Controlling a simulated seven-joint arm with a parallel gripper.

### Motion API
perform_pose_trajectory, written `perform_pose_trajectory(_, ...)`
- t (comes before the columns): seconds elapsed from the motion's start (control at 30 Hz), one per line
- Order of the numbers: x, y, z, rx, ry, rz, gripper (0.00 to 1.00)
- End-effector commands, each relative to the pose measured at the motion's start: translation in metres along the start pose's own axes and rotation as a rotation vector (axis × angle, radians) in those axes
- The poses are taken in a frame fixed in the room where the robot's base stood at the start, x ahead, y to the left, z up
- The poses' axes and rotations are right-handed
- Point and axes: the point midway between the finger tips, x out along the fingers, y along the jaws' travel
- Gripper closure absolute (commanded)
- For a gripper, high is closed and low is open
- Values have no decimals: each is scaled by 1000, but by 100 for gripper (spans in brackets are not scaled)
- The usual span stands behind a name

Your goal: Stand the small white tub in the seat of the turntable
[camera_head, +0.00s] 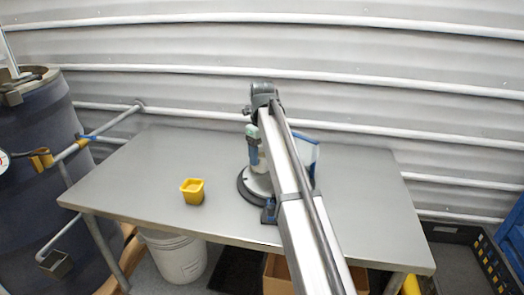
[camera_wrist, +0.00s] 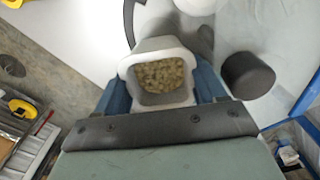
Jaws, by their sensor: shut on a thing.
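The small white tub (camera_wrist: 162,44) is between the blue fingers of my gripper (camera_wrist: 162,85) in the wrist view. The gripper is shut on it, and pale granules show inside. In the head view my arm hides the tub and most of the gripper. The turntable (camera_head: 247,187), a pale disc with a dark rim, is on the table partly behind my arm. In the wrist view a pale disc surface (camera_wrist: 245,25) and a dark upright cylinder (camera_wrist: 248,76) lie beyond and right of the tub. I cannot tell whether the tub touches the seat, which is hidden.
A yellow tub (camera_head: 192,191) stands on the grey table (camera_head: 135,185), left of the turntable. A blue-edged panel (camera_head: 308,150) stands behind my arm at right. The table's left and right parts are mostly clear. A white bucket (camera_head: 177,258) is below the table.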

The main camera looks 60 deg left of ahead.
Motion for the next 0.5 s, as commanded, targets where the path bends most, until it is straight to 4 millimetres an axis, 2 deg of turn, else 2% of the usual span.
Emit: perform_pose_trajectory(0.5,42,0,0,-1,0,0,52)
